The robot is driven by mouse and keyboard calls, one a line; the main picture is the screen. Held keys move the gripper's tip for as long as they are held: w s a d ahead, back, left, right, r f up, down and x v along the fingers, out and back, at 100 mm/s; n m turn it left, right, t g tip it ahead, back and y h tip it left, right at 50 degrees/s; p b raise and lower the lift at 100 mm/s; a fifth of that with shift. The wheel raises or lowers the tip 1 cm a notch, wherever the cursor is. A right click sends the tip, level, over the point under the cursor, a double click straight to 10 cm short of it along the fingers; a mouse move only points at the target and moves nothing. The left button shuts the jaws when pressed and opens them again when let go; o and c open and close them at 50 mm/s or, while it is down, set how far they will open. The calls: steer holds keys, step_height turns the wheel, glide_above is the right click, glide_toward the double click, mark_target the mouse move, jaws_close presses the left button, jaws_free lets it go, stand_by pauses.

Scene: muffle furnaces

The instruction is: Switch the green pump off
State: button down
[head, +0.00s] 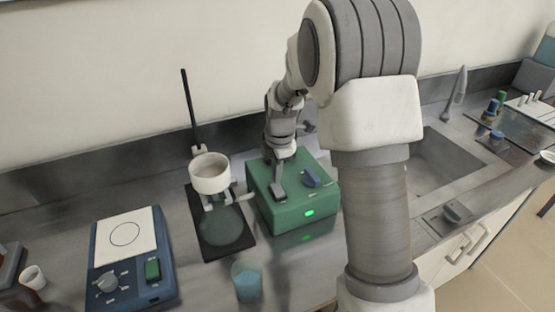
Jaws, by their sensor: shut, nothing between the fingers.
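The green pump (322,203) is a box standing on the steel counter, left of the sink. A green light (310,212) glows on its front face. My gripper (278,184) is shut and empty, pointing down over the left part of the pump's top. A small dark part, perhaps a rocker switch, shows at the fingertips. I cannot tell whether the fingers touch it, nor which way it is tipped.
Left of the pump stands a dark stand (230,244) with a rod and a white bowl (210,172). A blue beaker (246,282) stands in front. A blue hotplate (127,262) is further left. The sink (440,160) lies right, partly behind my arm.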

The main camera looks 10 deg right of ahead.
mark_target(277, 190)
steer(key=shift+w+f, duration=0.15)
steer(key=shift+f, duration=0.9)
steer(key=shift+w+p, duration=0.15)
steer(key=shift+p, duration=0.3)
steer(key=shift+f+g, duration=0.25)
steer(key=shift+g, duration=0.15)
steer(key=shift+s, duration=0.2)
steer(key=shift+s+d, duration=0.1)
steer(key=shift+s, duration=0.55)
steer(key=shift+r, duration=0.2)
